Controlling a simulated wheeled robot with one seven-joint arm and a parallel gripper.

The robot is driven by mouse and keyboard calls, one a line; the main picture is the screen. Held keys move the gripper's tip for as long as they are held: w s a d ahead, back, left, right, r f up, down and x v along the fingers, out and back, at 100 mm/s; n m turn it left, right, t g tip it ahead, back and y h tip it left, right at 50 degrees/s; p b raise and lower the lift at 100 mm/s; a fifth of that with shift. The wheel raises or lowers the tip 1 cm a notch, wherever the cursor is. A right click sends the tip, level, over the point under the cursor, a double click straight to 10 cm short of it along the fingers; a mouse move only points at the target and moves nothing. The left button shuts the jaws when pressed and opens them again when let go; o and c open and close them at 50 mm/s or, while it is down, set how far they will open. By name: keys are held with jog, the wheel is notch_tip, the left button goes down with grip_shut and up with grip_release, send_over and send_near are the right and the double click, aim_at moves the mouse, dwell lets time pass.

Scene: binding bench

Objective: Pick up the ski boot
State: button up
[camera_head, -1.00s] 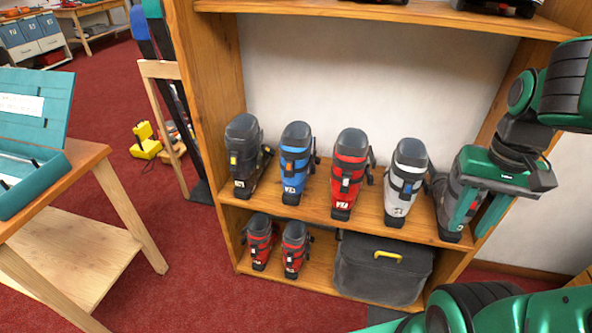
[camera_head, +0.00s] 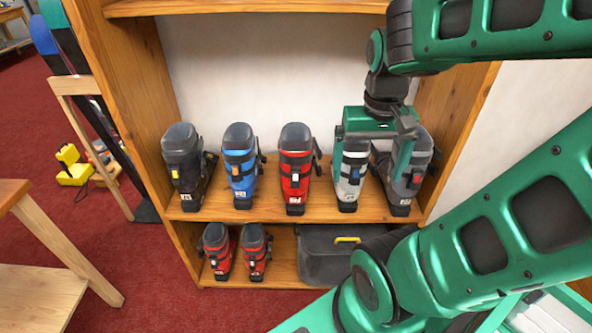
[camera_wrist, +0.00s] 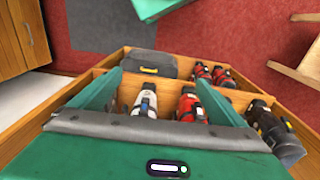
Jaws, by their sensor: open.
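On the middle shelf (camera_head: 266,208) stands a row of upright ski boots: a black one (camera_head: 184,165), a blue one (camera_head: 240,165), a red one (camera_head: 295,168), a white-grey one (camera_head: 352,172) and a dark grey one (camera_head: 412,172) at the right. My gripper (camera_head: 369,172) is open above the right part of the row. In the head view its fingers appear either side of the white-grey boot. In the wrist view the white-grey boot (camera_wrist: 146,103) and the red boot (camera_wrist: 190,104) show between the fingers; contact is not visible.
Two small red boots (camera_head: 217,250) and a dark case (camera_head: 325,255) with a yellow handle occupy the lower shelf. The bookcase's left side panel (camera_head: 120,100) and the upper shelf (camera_head: 240,8) bound the space. A wooden table (camera_head: 40,290) stands at left.

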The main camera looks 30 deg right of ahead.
jog(key=w+d+t+h, duration=0.1)
jog(key=w+d, duration=0.1)
jog(key=w, duration=1.2)
jog(key=t+h, duration=0.1)
jog(key=t, duration=0.1)
send_near(296, 140)
jog(key=shift+f, duration=0.95)
jog(key=shift+x, duration=3)
jog(key=shift+w+d+r, duration=0.1)
jog(key=shift+w+d, duration=0.05)
jog(key=shift+c, duration=0.3)
jog(key=shift+r, duration=0.1)
jog(key=c, duration=2)
